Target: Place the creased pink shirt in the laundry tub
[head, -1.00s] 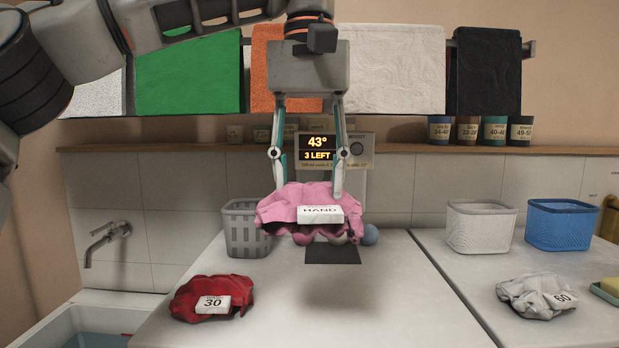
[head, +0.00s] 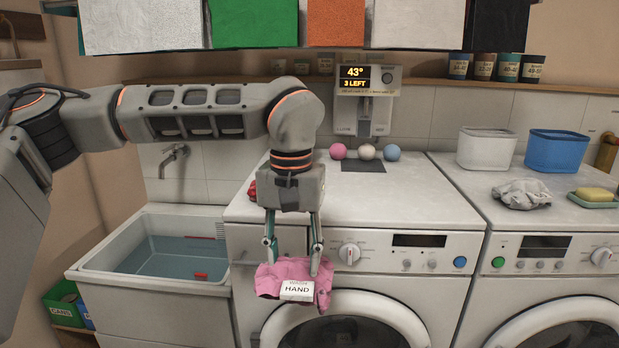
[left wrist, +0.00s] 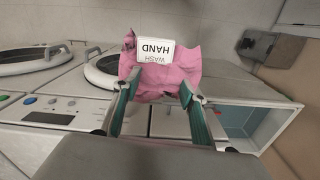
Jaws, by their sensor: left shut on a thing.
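The creased pink shirt (head: 291,277) hangs in front of the left washing machine, with a white tag reading "HAND". My left gripper (head: 292,262) is shut on it from above. In the left wrist view the shirt (left wrist: 182,72) is between the fingertips of my left gripper (left wrist: 160,88). The laundry tub (head: 212,213) is a white basin to the left of the machine, holding bluish water with small red items. The tub also shows at the right in the left wrist view (left wrist: 268,132). The shirt is to the right of the tub, apart from it. My right gripper is out of view.
A red garment (head: 252,188) is partly hidden behind my left gripper on the machine top. Three balls sit near a dark mat (head: 363,166). A grey garment (head: 521,193) and white (head: 486,150) and blue (head: 556,151) baskets are at right. A tap (head: 174,158) overhangs the tub's back.

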